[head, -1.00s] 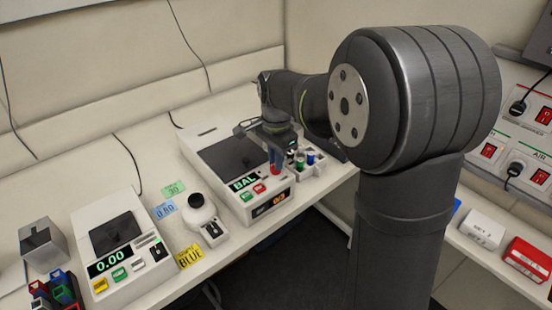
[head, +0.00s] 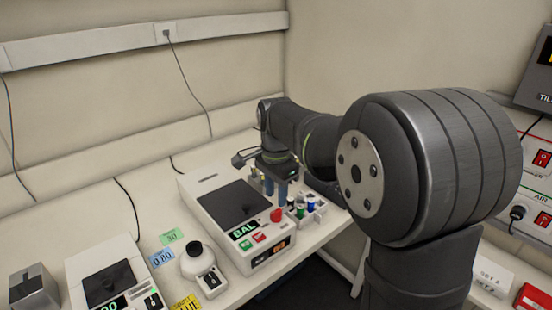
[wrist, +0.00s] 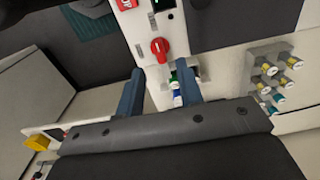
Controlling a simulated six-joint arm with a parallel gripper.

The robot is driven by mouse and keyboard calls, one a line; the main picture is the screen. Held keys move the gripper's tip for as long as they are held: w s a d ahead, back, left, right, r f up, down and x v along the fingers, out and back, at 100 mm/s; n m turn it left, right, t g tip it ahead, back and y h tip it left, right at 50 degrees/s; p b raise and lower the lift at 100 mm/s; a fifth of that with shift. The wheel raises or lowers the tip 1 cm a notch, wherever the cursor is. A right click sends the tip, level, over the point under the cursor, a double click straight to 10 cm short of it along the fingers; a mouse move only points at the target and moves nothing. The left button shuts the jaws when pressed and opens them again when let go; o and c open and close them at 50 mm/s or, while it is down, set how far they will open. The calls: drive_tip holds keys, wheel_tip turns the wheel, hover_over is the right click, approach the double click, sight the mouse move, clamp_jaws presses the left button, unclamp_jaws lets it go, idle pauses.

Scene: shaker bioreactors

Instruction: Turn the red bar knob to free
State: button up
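The red bar knob (head: 277,215) sits at the front right corner of the white machine with the green BAL display (head: 243,230). In the wrist view the knob (wrist: 160,47) is uncovered, on a white panel beyond my fingertips. The lettering around it is too small to read, so its setting cannot be told. My gripper (head: 275,192) is above and behind the knob, apart from it. In the wrist view my gripper (wrist: 160,80) has its two blue fingers spread, with a gap between them. Small green and blue-white items show through that gap, apparently below the fingers.
A white rack (head: 318,216) with several colour-capped vials stands right of the machine, close to my gripper. A white device with a round top (head: 196,262) and another display unit (head: 103,285) stand to the left. The table's front edge lies close before the machine.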

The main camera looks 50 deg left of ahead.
sight(276, 211)
wheel_tip(276, 211, up, 12)
drive_tip(key=shift+r, duration=0.2)
idle(0.6)
wheel_tip(276, 211, down, 18)
drive_tip(key=shift+r, duration=0.25)
idle(0.3)
drive_tip(key=shift+r, duration=0.1)
drive_tip(key=n, duration=0.3)
drive_tip(key=shift+n, duration=0.4)
drive_tip(key=n, duration=0.4)
drive_tip(key=shift+n, duration=0.3)
drive_tip(key=n, duration=0.3)
drive_tip(key=shift+n, duration=2.7)
